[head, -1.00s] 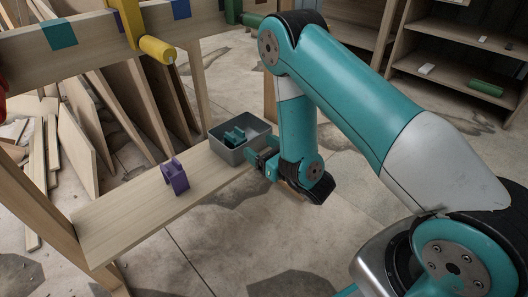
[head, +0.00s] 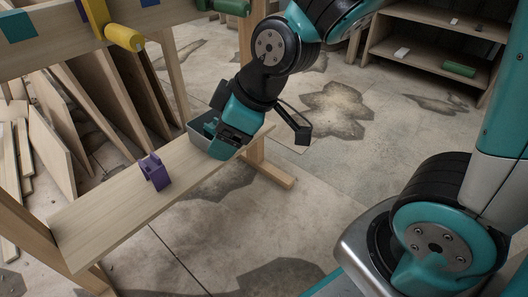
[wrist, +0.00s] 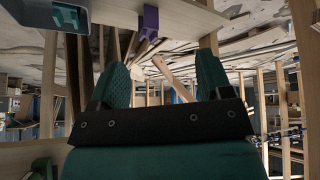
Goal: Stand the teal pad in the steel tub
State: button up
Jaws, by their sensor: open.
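The teal pad (wrist: 68,16) is a small notched block inside the grey steel tub (wrist: 35,24), at the upper left of the wrist view. It is apart from my fingers there. I cannot tell for sure whether it stands upright. In the head view the tub (head: 198,143) stands at the far end of the wooden plank, largely hidden behind my gripper (head: 222,136). In the wrist view my gripper (wrist: 162,75) is open, with nothing between its two ribbed teal fingers.
A purple notched block (head: 155,172) stands on the wooden plank (head: 110,215). A beam above carries a yellow clamp (head: 122,38) and a green one (head: 230,6). Wood boards (head: 85,85) lean at the left. A shelf (head: 430,55) stands at the back right. The floor between is mostly clear.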

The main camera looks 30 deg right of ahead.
jog(key=s+r+m+g, duration=0.3)
jog(key=s+r+g, duration=0.1)
jog(key=s, duration=0.8)
jog(key=shift+s+a+r+m, duration=0.15)
jog(key=shift+s+r+m, duration=0.15)
jog(key=shift+r+m, duration=0.15)
